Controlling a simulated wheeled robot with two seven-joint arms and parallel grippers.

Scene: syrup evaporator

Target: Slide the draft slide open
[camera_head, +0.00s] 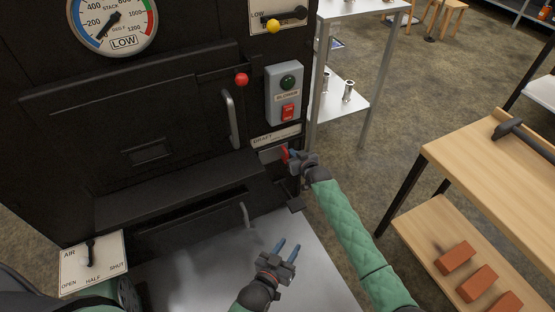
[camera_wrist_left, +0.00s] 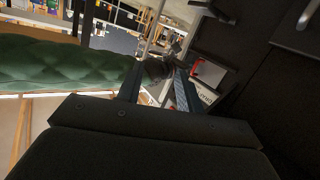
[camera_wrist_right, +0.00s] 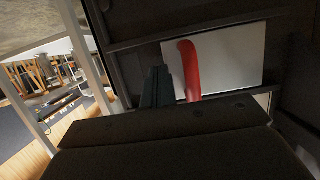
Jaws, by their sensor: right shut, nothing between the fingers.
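The draft slide is a pale metal plate (camera_head: 269,154) with a red handle (camera_head: 285,153), below the DRAFT label on the dark evaporator front. In the right wrist view the plate (camera_wrist_right: 235,60) sits between dark rails and the curved red handle (camera_wrist_right: 191,68) stands out from it. My right gripper (camera_head: 298,159) is shut and empty at the handle. Its fingers (camera_wrist_right: 157,87) lie just left of the handle in that view; I cannot tell whether they touch it. My left gripper (camera_head: 285,249) is open and empty over the grey metal surface, below the slide.
A wooden bench (camera_head: 490,170) with bricks is at right, and a metal shelf (camera_head: 350,105) stands behind. Floor between them is clear.

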